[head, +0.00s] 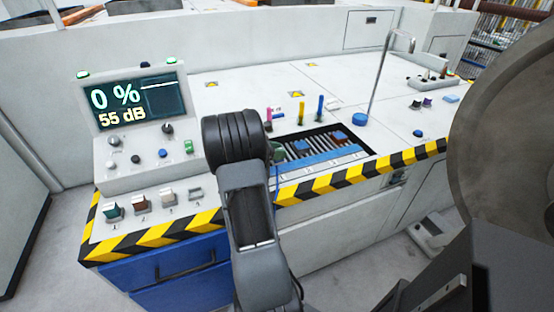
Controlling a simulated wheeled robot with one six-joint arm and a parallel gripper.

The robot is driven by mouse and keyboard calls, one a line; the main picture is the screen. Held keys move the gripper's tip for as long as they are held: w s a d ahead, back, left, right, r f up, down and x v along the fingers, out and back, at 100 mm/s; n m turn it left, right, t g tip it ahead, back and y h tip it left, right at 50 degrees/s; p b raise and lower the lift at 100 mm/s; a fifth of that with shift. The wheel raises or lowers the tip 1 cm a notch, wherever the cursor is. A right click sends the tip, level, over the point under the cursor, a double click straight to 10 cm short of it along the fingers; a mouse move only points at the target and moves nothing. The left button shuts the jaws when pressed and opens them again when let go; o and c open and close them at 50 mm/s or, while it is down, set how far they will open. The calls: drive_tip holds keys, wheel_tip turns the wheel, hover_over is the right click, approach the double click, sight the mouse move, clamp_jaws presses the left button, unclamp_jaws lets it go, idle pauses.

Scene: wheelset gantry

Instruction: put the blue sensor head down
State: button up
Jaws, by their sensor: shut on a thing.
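My arm rises from the bottom of the head view to a thick black joint in front of the console. My gripper's fingers do not show; they are hidden behind the arm. I cannot make out the blue sensor head for sure. A thin blue cable (276,178) hangs just right of the arm, and a dark green piece (278,150) shows partly beside the black joint. A recessed tray (368,149) with dark slats and blue parts lies to the right of the arm.
A display (134,98) reading 0 % and 55 dB stands at left above knobs. Small coloured blocks (140,203) sit along the front. Upright coloured pens (320,108) and a blue-based curved rod (361,119) stand behind the tray. The white top at back right is mostly clear.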

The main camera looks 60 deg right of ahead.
drive_tip(key=shift+w+d+f, duration=0.1)
drive_tip(key=shift+w+f, duration=0.1)
drive_tip(key=shift+f, duration=1.6)
drive_tip(key=shift+b, duration=0.3)
drive_tip(key=shift+f, duration=0.2)
drive_tip(key=o, duration=1)
drive_tip(key=shift+o, duration=0.2)
